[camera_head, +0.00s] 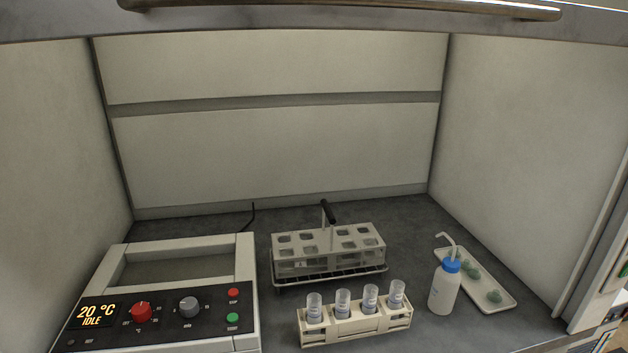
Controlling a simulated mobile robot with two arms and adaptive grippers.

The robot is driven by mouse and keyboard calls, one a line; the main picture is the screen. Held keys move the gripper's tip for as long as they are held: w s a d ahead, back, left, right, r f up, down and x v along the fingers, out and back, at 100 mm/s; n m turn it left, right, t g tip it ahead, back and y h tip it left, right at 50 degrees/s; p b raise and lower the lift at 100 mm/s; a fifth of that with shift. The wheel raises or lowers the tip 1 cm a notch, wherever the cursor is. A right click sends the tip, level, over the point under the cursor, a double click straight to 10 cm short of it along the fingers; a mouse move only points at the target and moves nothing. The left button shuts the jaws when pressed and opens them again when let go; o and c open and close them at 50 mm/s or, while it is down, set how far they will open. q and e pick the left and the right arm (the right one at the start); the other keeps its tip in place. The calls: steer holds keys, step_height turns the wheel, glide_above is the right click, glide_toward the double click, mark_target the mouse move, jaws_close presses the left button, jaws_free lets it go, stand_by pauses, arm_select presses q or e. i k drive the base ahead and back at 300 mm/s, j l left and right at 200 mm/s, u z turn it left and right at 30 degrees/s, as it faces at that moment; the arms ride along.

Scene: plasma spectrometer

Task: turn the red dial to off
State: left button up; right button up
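The red dial (141,312) is on the sloping black front panel of a white heating device (246,290) at the lower left of the head view. A small light mark shows near the dial's top, but the labels around it are too small to read. A grey knob (188,306) is right of the dial, with a red button (233,293) and a green button (232,318) further right. Neither of my grippers is in view.
A wash bottle (445,287) and white tray (500,300) are at right. Hood walls enclose the bench.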

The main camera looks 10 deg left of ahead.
mark_target(141, 312)
steer(key=u, duration=0.4)
steer(key=j+u, duration=0.15)
steer(key=u, duration=0.7)
steer(key=l, duration=0.1)
steer(key=z, duration=0.05)
